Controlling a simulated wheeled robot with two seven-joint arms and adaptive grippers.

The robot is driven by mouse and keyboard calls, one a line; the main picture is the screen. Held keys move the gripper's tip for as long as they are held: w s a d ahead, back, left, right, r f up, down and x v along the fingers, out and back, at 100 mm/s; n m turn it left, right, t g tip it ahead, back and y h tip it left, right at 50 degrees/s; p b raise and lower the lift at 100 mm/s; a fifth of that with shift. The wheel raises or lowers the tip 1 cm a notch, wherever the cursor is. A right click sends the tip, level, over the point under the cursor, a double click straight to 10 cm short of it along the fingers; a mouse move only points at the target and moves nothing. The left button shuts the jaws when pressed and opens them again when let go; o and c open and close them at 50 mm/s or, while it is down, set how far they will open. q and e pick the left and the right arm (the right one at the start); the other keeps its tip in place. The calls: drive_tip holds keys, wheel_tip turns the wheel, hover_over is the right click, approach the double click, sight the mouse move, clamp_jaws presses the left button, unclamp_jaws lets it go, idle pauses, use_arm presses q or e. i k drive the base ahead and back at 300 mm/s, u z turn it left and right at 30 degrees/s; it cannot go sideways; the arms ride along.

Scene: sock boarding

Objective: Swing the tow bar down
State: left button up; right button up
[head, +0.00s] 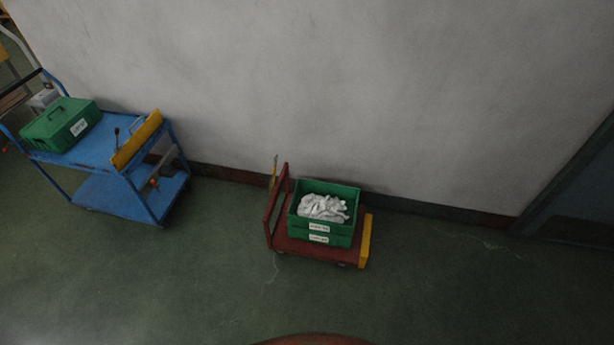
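A low red dolly (283,244) stands on the floor near the wall, with a raised red frame (270,222) at its left end and a yellow strip (365,240) at its right end. A thin yellowish bar (274,171) stands upright beside the top of the red frame; it may be the tow bar, but it is too small to tell. Its lower part is hidden behind the frame. A green crate (330,240) with white labels sits on the dolly and holds white cloth (324,207). Neither of my grippers is in view.
A blue two-shelf trolley (100,145) stands at the left, carrying a green case (60,125) and a yellow-edged item (137,139). A grey wall (400,90) runs behind. A dark door frame (575,165) is at the right. The green floor in front is clear.

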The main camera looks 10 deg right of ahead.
sight(272, 178)
drive_tip(key=z, duration=0.05)
drive_tip(key=k, duration=0.4)
drive_tip(key=z, duration=0.9)
drive_tip(key=i, duration=0.9)
drive_tip(key=z, duration=0.05)
